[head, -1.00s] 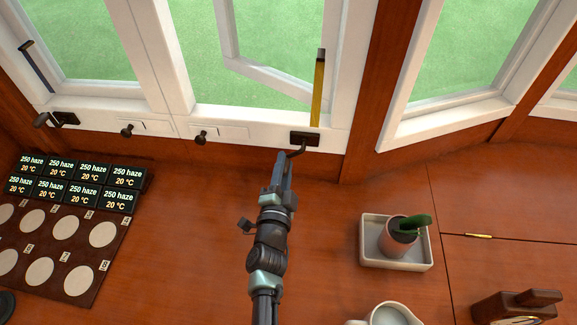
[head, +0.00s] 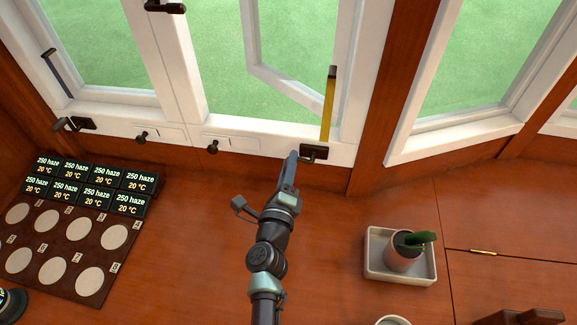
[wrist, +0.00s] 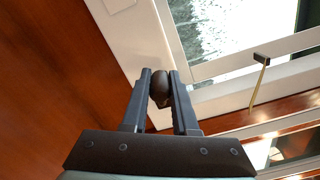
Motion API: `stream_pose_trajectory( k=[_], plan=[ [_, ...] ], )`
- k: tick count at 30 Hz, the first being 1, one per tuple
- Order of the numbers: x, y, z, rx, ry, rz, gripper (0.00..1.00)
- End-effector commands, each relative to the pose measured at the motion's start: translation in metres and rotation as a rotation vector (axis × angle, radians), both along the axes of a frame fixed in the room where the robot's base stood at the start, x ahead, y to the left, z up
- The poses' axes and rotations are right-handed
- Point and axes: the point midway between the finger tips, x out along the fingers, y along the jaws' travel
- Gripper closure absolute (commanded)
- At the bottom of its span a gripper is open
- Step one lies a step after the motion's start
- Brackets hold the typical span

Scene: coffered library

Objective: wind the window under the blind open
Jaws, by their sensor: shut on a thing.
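The right-hand window sash (head: 285,85) has a white frame and stands swung outward, with a gap at its left side. Its dark crank mount (head: 313,152) is on the white sill below, at the right. My gripper (head: 291,162) is beside the mount, at its left. In the wrist view my gripper (wrist: 160,78) is shut on the dark rounded crank knob (wrist: 160,90), between its two fingers. The rest of the crank arm is mostly hidden by the gripper. No blind can be made out in these views.
A yellow upright bar (head: 328,105) with a dark top stands right behind the mount. Small dark knobs (head: 213,147) and another crank (head: 75,124) line the sill to the left. A potted plant (head: 405,250) in a tray stands on the desk at right; display blocks (head: 95,180) stand at left.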

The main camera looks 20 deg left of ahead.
Motion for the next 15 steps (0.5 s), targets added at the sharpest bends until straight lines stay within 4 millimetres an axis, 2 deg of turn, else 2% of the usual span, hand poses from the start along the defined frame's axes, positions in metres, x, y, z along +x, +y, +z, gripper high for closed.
stream_pose_trajectory(
  k=[15],
  plan=[
    [0.002,-0.011,0.020,0.420,0.084,-0.002,1.00]
  ],
)
